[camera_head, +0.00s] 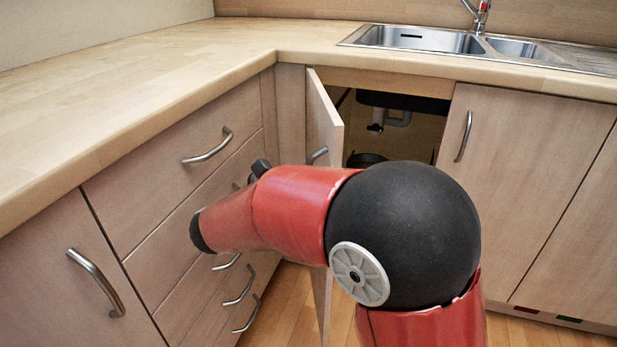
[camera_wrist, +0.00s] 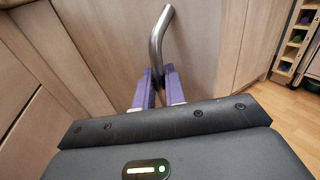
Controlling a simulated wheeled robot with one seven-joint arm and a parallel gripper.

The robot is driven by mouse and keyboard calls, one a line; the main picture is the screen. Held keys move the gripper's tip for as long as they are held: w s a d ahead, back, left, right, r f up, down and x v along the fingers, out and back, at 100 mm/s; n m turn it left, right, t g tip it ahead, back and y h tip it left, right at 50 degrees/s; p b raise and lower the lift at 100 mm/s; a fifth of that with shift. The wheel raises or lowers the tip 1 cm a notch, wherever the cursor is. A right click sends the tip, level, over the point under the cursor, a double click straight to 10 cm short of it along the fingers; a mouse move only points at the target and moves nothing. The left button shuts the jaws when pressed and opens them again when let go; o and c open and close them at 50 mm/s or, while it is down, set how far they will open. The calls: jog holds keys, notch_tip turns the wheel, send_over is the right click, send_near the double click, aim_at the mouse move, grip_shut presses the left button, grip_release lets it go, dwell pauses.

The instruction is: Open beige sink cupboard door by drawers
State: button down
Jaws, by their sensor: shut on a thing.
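The beige sink cupboard door (camera_head: 323,122) stands partly open beside the drawers, swung out from the cupboard under the sink. Its metal bar handle (camera_head: 318,155) shows in part above my red arm; the rest is hidden. In the wrist view the handle (camera_wrist: 158,40) rises from between the purple fingertips of my gripper (camera_wrist: 154,88). My gripper is shut on the lower part of this handle. In the head view the gripper is hidden behind my arm. The cupboard interior (camera_head: 425,132) shows a dark sink bowl and a grey drain pipe (camera_head: 397,119).
Drawers (camera_head: 215,215) with bar handles stand close on the left of the door. Another closed cupboard door (camera_head: 520,150) with a handle (camera_head: 463,137) is on the right. The worktop (camera_head: 200,60) runs above, with a steel sink (camera_head: 420,39). Wooden floor (camera_head: 290,310) lies below.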

jog(key=c, duration=1.5)
grip_release()
jog(key=shift+w, duration=0.1)
jog(key=shift+c, duration=0.2)
jog(key=v, duration=0.7)
jog(key=shift+s+a, duration=0.3)
jog(key=shift+c, duration=0.3)
